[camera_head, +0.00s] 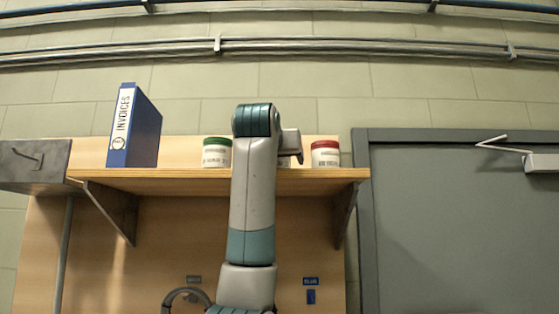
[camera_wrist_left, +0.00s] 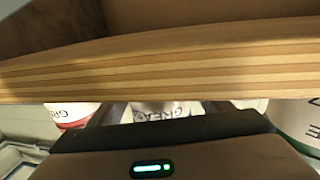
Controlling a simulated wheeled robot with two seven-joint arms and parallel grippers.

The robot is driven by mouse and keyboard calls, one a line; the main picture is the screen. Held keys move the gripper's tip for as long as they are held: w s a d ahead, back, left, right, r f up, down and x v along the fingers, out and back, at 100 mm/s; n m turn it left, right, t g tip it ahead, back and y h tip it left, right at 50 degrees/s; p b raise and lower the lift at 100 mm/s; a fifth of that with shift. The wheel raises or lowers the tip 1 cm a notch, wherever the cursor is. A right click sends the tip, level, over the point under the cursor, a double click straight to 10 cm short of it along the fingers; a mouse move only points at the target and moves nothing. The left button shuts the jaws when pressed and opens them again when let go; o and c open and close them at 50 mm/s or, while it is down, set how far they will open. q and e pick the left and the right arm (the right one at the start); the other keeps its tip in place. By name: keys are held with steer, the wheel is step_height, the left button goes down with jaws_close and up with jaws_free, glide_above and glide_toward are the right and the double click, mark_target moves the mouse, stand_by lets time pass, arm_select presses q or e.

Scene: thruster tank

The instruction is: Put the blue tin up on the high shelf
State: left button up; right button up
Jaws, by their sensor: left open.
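A white tin with dark lettering (camera_wrist_left: 160,108) is between the fingers of my open left gripper (camera_wrist_left: 160,118) in the left wrist view. Its lid is out of sight, so I cannot tell whether it is the blue tin. In the head view my arm hides nearly all of it. In that view my left gripper (camera_head: 291,150) is at the high shelf (camera_head: 190,174), between a green-lidded tin (camera_head: 216,156) and a red-lidded tin (camera_head: 325,156). I cannot tell whether the fingers touch the middle tin. My right gripper is out of view.
A blue binder (camera_head: 145,130) stands upright at the shelf's left. The red-lidded tin (camera_wrist_left: 70,112) and the green-marked tin (camera_wrist_left: 300,122) flank the gripper in the left wrist view. A grey box (camera_head: 35,165) is left of the shelf, and a grey door (camera_head: 465,230) is to the right.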

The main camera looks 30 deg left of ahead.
arm_select(q)
steer(key=shift+s+d+f+b, duration=0.1)
steer(key=shift+s+b, duration=0.1)
steer(key=shift+b, duration=0.2)
steer(key=shift+s+d+b, duration=0.1)
steer(key=shift+s+b, duration=0.25)
steer(key=b+v, duration=0.6)
steer(key=v, duration=0.3)
steer(key=shift+s+d, duration=0.2)
steer(key=shift+s, duration=0.1)
steer(key=shift+s+d+b, duration=0.2)
steer(key=shift+s+b, duration=0.25)
steer(key=shift+s, duration=0.1)
